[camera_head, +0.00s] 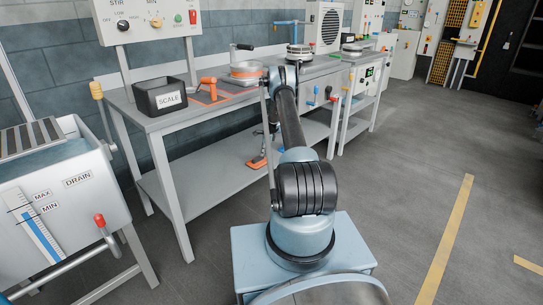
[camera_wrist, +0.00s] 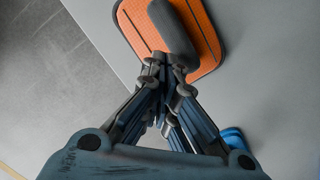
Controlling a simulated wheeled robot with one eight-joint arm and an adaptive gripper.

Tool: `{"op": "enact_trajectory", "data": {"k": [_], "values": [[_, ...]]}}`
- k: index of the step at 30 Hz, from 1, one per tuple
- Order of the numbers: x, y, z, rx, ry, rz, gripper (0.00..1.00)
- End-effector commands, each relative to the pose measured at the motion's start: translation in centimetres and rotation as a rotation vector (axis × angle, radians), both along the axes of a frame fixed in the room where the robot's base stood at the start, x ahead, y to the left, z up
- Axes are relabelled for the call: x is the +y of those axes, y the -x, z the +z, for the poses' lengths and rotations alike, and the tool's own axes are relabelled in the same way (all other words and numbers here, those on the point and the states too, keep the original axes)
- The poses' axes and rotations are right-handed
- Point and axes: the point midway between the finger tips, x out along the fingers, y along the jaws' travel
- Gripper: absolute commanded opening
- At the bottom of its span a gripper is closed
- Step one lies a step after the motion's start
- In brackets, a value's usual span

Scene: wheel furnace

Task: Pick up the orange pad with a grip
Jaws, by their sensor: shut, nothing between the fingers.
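The orange pad (camera_wrist: 207,45) with a dark grip (camera_wrist: 172,28) lies flat on a grey shelf surface in the wrist view. In the head view the pad (camera_head: 256,163) is small, on the lower shelf of the workbench. My gripper (camera_wrist: 165,68) is shut and empty, its fingertips close to the near end of the grip. I cannot tell whether they touch it. The fingers hide a little of the pad's near edge. In the head view my gripper (camera_head: 271,130) is small and just above the pad, partly hidden by my arm.
The lower shelf (camera_head: 205,179) is mostly bare beside the pad. The bench top (camera_head: 185,117) is above it, holding a box labelled SCALE (camera_head: 160,97) and an orange-handled tool (camera_head: 207,88). A blue item (camera_wrist: 232,139) lies right of my gripper. A bench leg (camera_head: 169,193) stands at left.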

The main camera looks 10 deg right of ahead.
Motion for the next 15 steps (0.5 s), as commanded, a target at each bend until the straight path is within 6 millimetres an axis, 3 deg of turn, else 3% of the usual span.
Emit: {"op": "enact_trajectory", "data": {"k": [3,9,15], "values": [[2.4,-0.3,0.0,-0.001,0.0,0.005,0.0],[5.2,-0.8,0.0,-0.001,0.0,0.005,0.0],[5.0,-0.7,-1.4,-0.001,0.0,0.004,0.0]]}}
